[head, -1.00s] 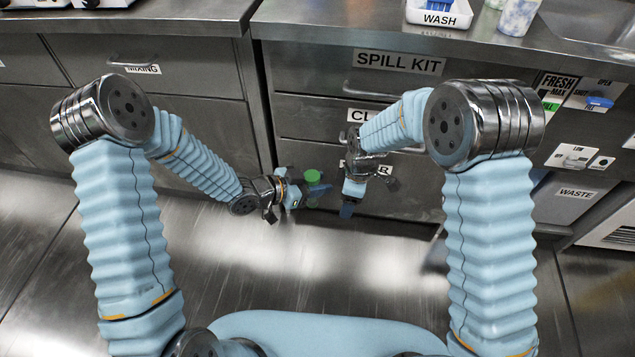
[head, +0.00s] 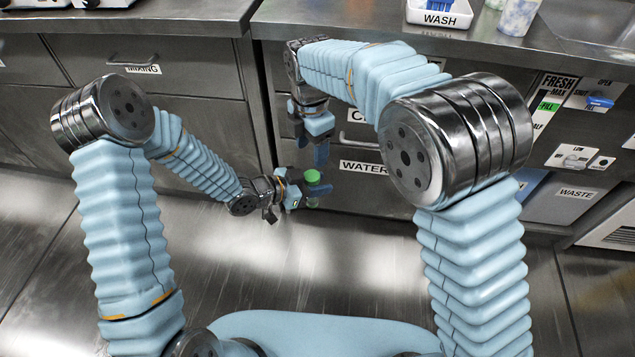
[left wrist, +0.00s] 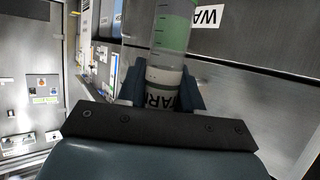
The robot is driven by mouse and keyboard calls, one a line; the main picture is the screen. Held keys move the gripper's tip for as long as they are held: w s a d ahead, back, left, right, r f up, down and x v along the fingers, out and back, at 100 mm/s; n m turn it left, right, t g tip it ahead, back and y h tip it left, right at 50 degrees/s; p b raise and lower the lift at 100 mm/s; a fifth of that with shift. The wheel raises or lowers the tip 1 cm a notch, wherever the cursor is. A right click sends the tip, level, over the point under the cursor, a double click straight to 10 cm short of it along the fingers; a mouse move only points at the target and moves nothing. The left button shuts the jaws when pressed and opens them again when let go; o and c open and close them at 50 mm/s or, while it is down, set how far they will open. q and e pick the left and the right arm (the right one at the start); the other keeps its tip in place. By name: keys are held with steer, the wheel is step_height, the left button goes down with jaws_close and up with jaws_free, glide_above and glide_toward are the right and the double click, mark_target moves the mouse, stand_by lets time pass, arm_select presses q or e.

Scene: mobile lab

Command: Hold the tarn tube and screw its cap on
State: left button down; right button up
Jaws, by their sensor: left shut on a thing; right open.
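My left gripper (head: 303,194) is shut on the tarn tube. In the left wrist view, the tube (left wrist: 165,70) stands between the two fingers, clear with green in its upper part and a partly hidden "TARN" label low down. Its top end is out of that frame. In the head view, a round green cap (head: 312,177) shows at the top of the tube; how tightly it sits I cannot tell. My right gripper (head: 311,145) is open and empty, fingers pointing down, just above the cap in the picture and apart from it.
Steel drawers stand behind the grippers, with a "WATER" label (head: 363,167) just to the right of the tube. A wash tray (head: 440,18) stands on the counter above. The floor below the grippers is clear.

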mark_target(312, 175)
steer(key=shift+f, duration=4)
steer(key=shift+c, duration=0.2)
steer(key=c, duration=1)
steer(key=m, duration=0.3)
steer(key=shift+m, duration=0.3)
steer(key=shift+c, duration=0.2)
steer(key=o, duration=1.2)
steer(key=shift+c, duration=0.2)
steer(key=shift+r, duration=0.1)
